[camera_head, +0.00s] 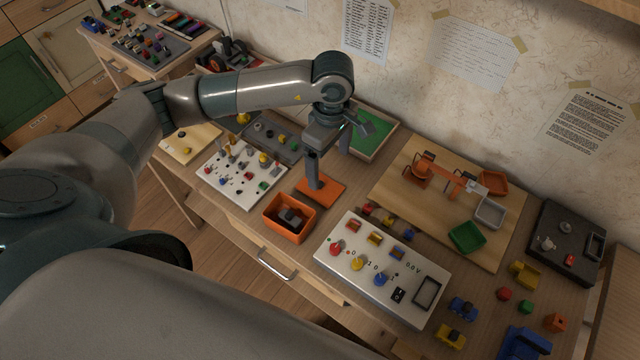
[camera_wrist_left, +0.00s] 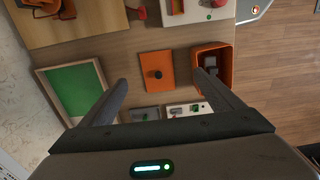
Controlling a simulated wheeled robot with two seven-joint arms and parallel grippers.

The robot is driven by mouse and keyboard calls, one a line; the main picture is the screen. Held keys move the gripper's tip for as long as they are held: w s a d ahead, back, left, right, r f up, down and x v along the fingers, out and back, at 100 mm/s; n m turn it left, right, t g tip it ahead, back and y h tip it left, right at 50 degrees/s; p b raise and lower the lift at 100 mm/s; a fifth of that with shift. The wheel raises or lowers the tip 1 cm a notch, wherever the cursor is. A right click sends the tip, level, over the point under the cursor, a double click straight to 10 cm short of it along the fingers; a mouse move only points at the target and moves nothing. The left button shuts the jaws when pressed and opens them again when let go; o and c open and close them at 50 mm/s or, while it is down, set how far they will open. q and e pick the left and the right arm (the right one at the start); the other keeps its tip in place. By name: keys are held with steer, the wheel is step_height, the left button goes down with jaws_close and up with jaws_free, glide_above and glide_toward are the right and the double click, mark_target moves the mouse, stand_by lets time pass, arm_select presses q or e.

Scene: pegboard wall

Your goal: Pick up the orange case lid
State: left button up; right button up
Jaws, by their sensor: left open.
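The orange case lid (camera_head: 328,191) is a flat orange plate lying on the table just behind the open orange case (camera_head: 270,222). In the left wrist view the lid (camera_wrist_left: 155,60) shows a dark knob (camera_wrist_left: 157,74) at its middle. My left gripper (camera_head: 330,168) is open and empty, pointing down above the lid. In the left wrist view the lid and its knob appear between the two spread fingers (camera_wrist_left: 160,84). In the head view one finger hides part of the lid and its knob. The case holds dark parts. My right gripper is not in view.
A white button panel (camera_head: 345,275) stands right of the case, and a white board with small parts (camera_head: 240,190) to its left. A green-bottomed tray (camera_head: 372,135) lies behind the gripper. A wooden board (camera_head: 400,195) with an orange toy arm (camera_head: 440,172) lies at right.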

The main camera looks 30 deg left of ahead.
arm_select(q)
steer(key=p, duration=0.2)
glide_above(329, 193)
steer(key=f, duration=0.6)
steer(key=shift+s+f, duration=0.25)
steer(key=shift+s, duration=0.15)
steer(key=shift+f, duration=0.35)
steer(key=shift+w+f+p, duration=0.25)
steer(key=shift+f+p, duration=0.6)
steer(key=shift+p, duration=0.2)
step_height(329, 193, down, 3)
steer(key=shift+w+r+p, duration=0.1)
steer(key=shift+p, duration=0.55)
steer(key=shift+f, duration=0.35)
